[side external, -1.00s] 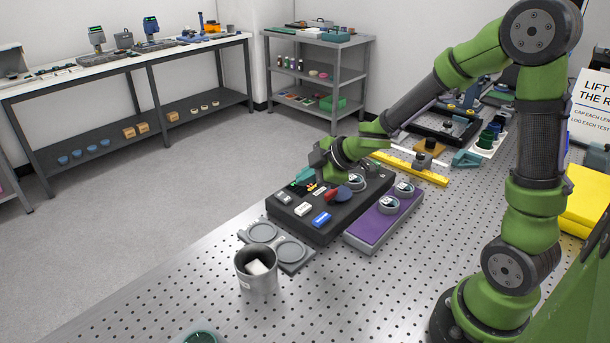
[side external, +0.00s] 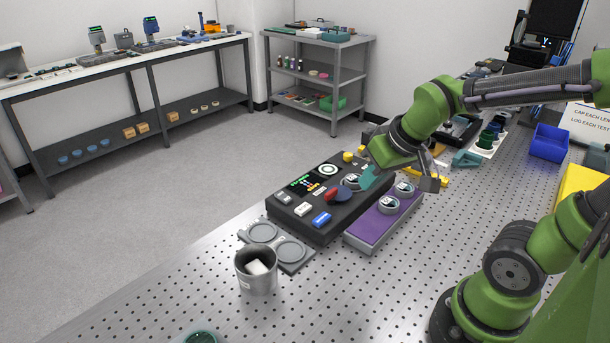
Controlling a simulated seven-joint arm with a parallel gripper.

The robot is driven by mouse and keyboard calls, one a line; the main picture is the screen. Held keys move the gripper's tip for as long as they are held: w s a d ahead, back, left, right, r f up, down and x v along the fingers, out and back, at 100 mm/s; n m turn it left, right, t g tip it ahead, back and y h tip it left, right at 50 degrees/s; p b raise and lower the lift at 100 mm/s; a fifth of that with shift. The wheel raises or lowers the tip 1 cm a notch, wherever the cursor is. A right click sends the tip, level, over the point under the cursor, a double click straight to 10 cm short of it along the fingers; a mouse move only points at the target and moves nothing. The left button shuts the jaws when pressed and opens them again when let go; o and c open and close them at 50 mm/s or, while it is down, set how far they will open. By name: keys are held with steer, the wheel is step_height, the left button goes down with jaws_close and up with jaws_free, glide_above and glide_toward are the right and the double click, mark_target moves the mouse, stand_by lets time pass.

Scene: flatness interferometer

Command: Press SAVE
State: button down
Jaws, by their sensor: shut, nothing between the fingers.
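A black control panel (side external: 290,227) lies on the perforated table. Its buttons include a blue one (side external: 321,219), a white one (side external: 303,209), a pale grey one (side external: 284,197) and a yellow one (side external: 348,156). A red knob (side external: 331,194) and a small lit display (side external: 305,184) are also on it. The button lettering is too small to read, so I cannot tell which is SAVE. My wrist hides the panel's far right corner.
A purple block (side external: 368,231) with two round caps sits right of the panel. A grey two-ring holder (side external: 290,250) and a metal cup (side external: 256,280) holding a white piece stand in front. A blue bin (side external: 548,143) stands at the back right.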

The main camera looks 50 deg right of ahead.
steer(key=s+a+r+t+y, duration=0.1)
steer(key=s+a+r+y, duration=0.1)
steer(key=s+a+r, duration=0.1)
steer(key=shift+s+a+r+t, duration=0.3)
steer(key=shift+s+a+r, duration=0.05)
steer(key=shift+a+r, duration=0.6)
stand_by(0.7)
